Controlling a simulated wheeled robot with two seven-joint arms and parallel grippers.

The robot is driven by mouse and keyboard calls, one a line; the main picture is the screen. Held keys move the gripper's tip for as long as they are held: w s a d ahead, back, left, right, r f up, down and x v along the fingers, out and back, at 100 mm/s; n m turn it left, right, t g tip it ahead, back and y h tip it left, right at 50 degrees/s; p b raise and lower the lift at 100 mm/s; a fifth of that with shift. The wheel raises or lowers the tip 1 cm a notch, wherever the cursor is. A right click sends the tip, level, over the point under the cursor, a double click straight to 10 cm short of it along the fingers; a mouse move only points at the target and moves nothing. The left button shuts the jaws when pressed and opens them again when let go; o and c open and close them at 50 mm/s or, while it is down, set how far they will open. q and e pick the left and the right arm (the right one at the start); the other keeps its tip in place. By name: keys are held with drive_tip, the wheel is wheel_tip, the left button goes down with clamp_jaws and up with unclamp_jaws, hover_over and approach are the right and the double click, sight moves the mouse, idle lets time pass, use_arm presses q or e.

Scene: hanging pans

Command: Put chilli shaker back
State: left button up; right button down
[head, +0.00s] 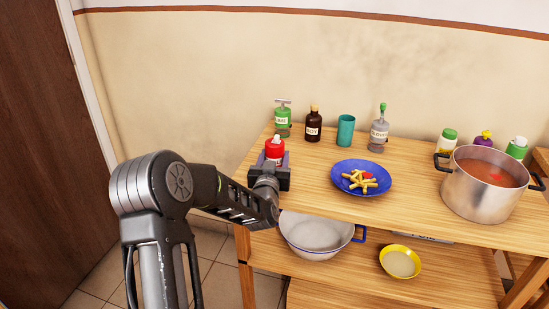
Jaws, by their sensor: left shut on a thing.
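A red bottle (275,150) with a white top, which looks like the chilli shaker, is upright at the left end of the wooden table top (310,192). My left gripper (272,161) is shut on it, with one dark finger on each side. The gripper hides its lower part, so I cannot tell whether it touches the table. I cannot read any label on it. My right gripper is not in view.
Behind stand a green bottle (283,120), a dark soy bottle (313,125), a teal cup (346,130) and a grey bottle (379,134). A blue plate (345,184) with fries is right of the gripper. A steel pot (480,197) stands further right.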

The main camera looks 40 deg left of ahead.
use_arm(q)
drive_tip(key=shift+f, duration=0.1)
drive_tip(key=o, duration=1.5)
drive_tip(key=shift+c, duration=0.2)
drive_tip(key=v, duration=1.2)
drive_tip(key=shift+b, duration=0.4)
